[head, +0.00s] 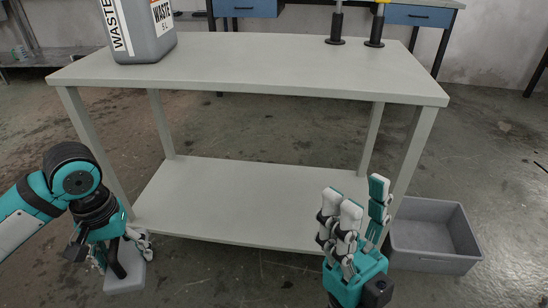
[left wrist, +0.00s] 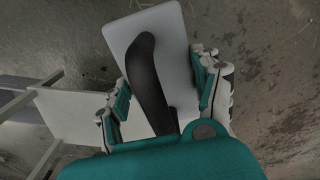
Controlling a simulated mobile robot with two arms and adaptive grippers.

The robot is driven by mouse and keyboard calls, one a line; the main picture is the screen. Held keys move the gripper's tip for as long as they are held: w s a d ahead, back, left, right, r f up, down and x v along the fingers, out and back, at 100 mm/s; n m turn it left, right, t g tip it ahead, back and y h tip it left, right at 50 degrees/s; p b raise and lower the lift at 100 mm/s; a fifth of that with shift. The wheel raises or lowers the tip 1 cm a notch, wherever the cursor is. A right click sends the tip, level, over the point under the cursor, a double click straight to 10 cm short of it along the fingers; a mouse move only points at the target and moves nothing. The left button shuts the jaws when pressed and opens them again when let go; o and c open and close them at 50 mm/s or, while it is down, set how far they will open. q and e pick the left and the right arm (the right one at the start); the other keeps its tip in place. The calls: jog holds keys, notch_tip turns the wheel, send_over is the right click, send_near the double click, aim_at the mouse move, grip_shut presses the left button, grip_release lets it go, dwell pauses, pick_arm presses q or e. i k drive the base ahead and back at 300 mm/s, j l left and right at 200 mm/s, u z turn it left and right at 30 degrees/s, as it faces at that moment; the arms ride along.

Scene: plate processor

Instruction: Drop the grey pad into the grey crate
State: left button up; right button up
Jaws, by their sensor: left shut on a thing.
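The grey pad (head: 125,274) is a flat rectangular block with a black curved handle. It hangs under my left gripper (head: 118,248) at the lower left of the head view, in front of the table's left leg. The left wrist view also shows the pad (left wrist: 176,40), with the fingers shut around its handle from both sides. The grey crate (head: 432,264) stands on the floor at the right, beside the table's right leg, and looks empty. My right gripper (head: 356,200) is open and empty, fingers pointing up, just left of the crate.
A grey table (head: 250,68) with a lower shelf (head: 240,200) stands between the pad and the crate. A grey waste canister (head: 143,45) and two black-based stands (head: 374,42) are on its top. The floor in front is clear.

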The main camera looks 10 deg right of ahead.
aim_at(413, 245)
jog(key=l+u, duration=0.15)
jog(key=u, duration=0.3)
jog(key=l+u, duration=0.15)
jog(key=u, duration=0.35)
jog(key=l+u, duration=0.15)
jog(key=u, duration=0.3)
jog(key=k+l+u, duration=0.3)
jog(key=u, duration=0.15)
jog(key=k+l+u, duration=0.5)
jog(key=k+u, duration=0.35)
jog(key=k+l+z, duration=0.1)
jog(key=k, duration=0.2)
jog(key=k+l+z, duration=0.3)
jog(key=z, duration=0.25)
jog(key=k+l+z, duration=0.2)
jog(key=l+z, duration=0.2)
jog(key=k+l+z, duration=0.1)
jog(key=l+z, duration=0.35)
jog(key=k+l+z, duration=0.1)
jog(key=l+z, duration=0.15)
jog(key=z, duration=0.15)
jog(key=l+z, duration=0.45)
